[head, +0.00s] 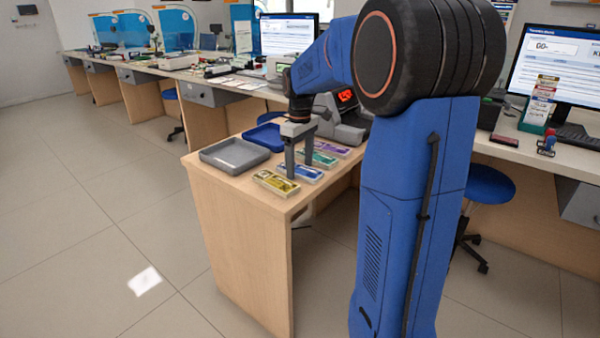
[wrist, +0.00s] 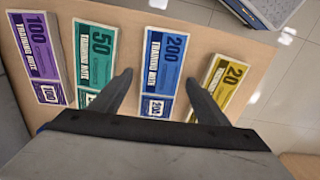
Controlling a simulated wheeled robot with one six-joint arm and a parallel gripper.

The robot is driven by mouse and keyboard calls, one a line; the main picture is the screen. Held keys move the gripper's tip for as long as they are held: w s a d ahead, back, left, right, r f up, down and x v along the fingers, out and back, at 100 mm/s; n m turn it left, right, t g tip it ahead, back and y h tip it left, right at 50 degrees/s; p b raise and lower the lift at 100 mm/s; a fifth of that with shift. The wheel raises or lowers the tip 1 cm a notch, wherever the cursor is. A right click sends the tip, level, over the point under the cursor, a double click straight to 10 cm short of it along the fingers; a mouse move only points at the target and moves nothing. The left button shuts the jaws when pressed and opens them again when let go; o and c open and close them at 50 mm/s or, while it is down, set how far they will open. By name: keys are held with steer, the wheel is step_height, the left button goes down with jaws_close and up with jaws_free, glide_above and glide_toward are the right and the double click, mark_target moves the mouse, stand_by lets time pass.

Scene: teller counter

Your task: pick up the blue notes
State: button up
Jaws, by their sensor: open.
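The blue notes (wrist: 163,72), marked 200, lie flat on the light wood counter. In the wrist view they sit between and beyond the spread fingers of my gripper (wrist: 160,84). In the head view the blue notes (head: 299,172) lie under and beside my gripper (head: 299,170), which points down over them. My gripper is open and holds nothing. I cannot tell how high the fingertips are above the notes. The near end of the notes is partly close to the gripper body in the wrist view.
Green notes (wrist: 96,55) and purple notes (wrist: 38,50) lie left of the blue ones in the wrist view; yellow notes (wrist: 222,85) lie close to the right finger. A grey tray (head: 234,156), a blue tray (head: 264,137) and a counting machine (head: 345,125) stand behind on the counter.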

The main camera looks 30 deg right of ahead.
steer(key=c, duration=1.1)
steer(key=shift+c, duration=0.2)
